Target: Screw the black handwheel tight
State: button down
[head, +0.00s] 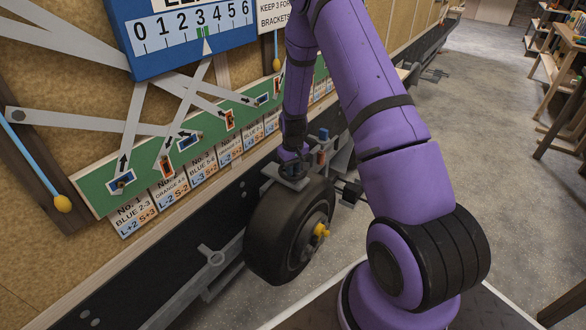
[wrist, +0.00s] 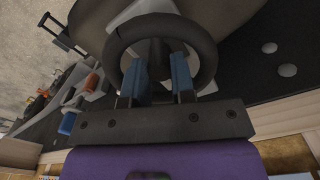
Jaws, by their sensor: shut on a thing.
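The black handwheel (wrist: 209,45) shows in the wrist view as a dark ring ahead of my gripper (wrist: 158,68). My two blue fingers reach inside the ring, one on each side of a dark part at its middle. They are shut on the handwheel. In the head view my gripper (head: 294,166) is low at the trailer's side, just above the black tyre (head: 270,236). The handwheel cannot be made out there. How far it is screwed down does not show.
A yellow knob (head: 321,230) sticks out at the tyre's hub. A blue handle (head: 323,134) and an orange one (head: 320,158) stand right of my gripper. A green strip (head: 146,171) with labelled cards runs along the wall. Open floor (head: 470,130) lies to the right.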

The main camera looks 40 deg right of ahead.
jog(key=c, duration=1.2)
grip_release()
jog(key=shift+c, duration=0.2)
jog(key=shift+r, duration=0.1)
notch_tip(320, 180, up, 11)
jog(key=s+a+r+t, duration=0.1)
jog(key=s+a+r, duration=0.2)
jog(key=r, duration=0.5)
jog(key=s+a+r+t, duration=0.1)
jog(key=s+a+r, duration=0.2)
jog(key=r, duration=0.4)
jog(key=s+a+r, duration=0.3)
jog(key=s+r, duration=0.1)
jog(key=r, duration=0.4)
jog(key=s+a+r+t, duration=0.1)
jog(key=s+a+r, duration=0.1)
jog(key=s, duration=0.5)
jog(key=s+a+r+t, duration=0.1)
jog(key=s+a+r, duration=0.1)
jog(key=s+r, duration=0.3)
jog(key=s+a+r+t, duration=0.1)
jog(key=s+a+r, duration=0.1)
jog(key=s, duration=0.8)
jog(key=shift+r+n, duration=0.3)
jog(key=shift+r, duration=0.4)
